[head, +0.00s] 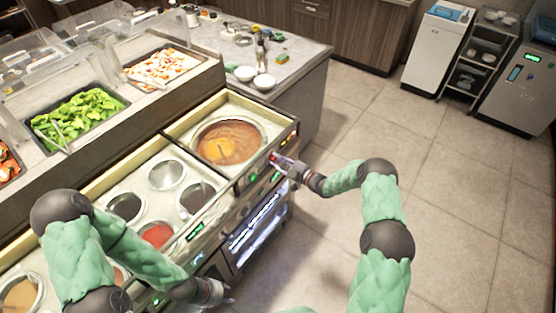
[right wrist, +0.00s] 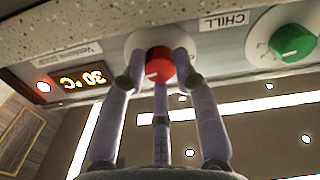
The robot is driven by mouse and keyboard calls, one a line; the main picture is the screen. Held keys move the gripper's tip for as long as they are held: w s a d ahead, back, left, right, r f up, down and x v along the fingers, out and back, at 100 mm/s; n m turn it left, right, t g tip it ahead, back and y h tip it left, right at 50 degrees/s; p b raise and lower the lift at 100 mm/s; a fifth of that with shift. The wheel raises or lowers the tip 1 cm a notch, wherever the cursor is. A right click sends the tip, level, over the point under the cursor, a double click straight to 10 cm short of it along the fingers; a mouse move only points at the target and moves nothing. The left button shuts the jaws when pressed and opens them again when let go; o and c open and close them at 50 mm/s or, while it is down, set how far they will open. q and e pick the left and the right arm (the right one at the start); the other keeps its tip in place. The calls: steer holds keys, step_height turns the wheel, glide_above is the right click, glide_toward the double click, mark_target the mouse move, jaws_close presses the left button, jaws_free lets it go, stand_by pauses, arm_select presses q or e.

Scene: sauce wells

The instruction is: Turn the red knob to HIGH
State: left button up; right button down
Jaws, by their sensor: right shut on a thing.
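The red knob (right wrist: 159,62) sits on the front panel, in the middle of the right wrist view. Its white pointer mark shows on the lower left of its face. My right gripper (right wrist: 158,68) is shut on the knob, with fingers on its left and right sides and one below. In the head view my right gripper (head: 284,165) reaches the front of the counter beside the large sauce well; its fingers mostly hide the knob there. The knob's HIGH label cannot be read. My left gripper (head: 226,299) hangs low in front of the counter, too small to tell its opening.
A green knob (right wrist: 292,43) beside a CHILL label and an orange temperature display (right wrist: 82,79) flank the red knob. The large well (head: 229,141) holds brown-orange sauce. Smaller wells and salad trays (head: 78,118) lie to the left. The floor (head: 450,190) at right is clear.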

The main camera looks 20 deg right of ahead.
steer(key=shift+s+a+f, duration=0.1)
steer(key=shift+s+a, duration=0.05)
steer(key=c, duration=0.9)
jaws_free()
steer(key=shift+c, duration=0.2)
steer(key=v, duration=1.2)
